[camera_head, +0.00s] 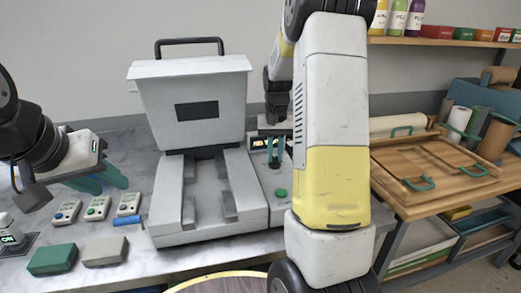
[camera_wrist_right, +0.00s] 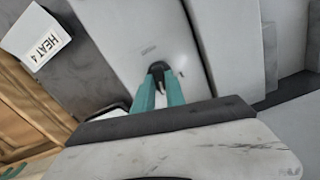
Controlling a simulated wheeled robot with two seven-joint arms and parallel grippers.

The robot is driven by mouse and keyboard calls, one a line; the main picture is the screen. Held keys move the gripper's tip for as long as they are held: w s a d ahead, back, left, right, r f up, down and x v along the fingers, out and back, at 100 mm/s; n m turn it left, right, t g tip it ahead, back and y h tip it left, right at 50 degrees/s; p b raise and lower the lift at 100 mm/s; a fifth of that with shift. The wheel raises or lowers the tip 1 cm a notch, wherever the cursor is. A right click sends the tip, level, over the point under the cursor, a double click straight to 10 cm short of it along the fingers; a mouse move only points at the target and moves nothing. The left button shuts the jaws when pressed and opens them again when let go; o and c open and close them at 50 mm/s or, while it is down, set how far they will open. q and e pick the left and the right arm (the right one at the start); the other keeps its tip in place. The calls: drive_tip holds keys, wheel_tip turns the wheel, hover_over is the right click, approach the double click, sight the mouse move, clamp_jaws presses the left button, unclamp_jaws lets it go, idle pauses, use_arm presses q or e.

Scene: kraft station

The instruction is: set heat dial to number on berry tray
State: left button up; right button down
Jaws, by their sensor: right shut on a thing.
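The heat dial, a small black knob (camera_wrist_right: 157,68), sits on the pale side panel of the grey-white press (camera_head: 190,75). My right gripper (camera_wrist_right: 159,88) is shut on the dial, its teal fingers on either side; in the head view, this gripper (camera_head: 276,150) is partly behind my right arm. The dial's setting cannot be read. A white card marked "HEAT 4" (camera_wrist_right: 37,36) shows in the right wrist view. No tray can be clearly identified as the berry tray. My left gripper (camera_head: 103,180) is open and empty above the counter at left.
A green button (camera_head: 282,193) is on the panel below the dial. Several small controllers (camera_head: 97,208) and two blocks (camera_head: 52,259) lie at left. A wooden tray with teal handles (camera_head: 385,180) is on the right bench. Bottles (camera_head: 398,17) stand on a shelf.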

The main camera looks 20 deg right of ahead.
sight(275, 159)
drive_tip(key=m, duration=0.4)
drive_tip(key=shift+m, duration=0.3)
drive_tip(key=m, duration=0.4)
drive_tip(key=shift+m, duration=0.3)
drive_tip(key=c, duration=1.4)
unclamp_jaws()
wheel_tip(275, 159, up, 8)
drive_tip(key=shift+f, duration=0.1)
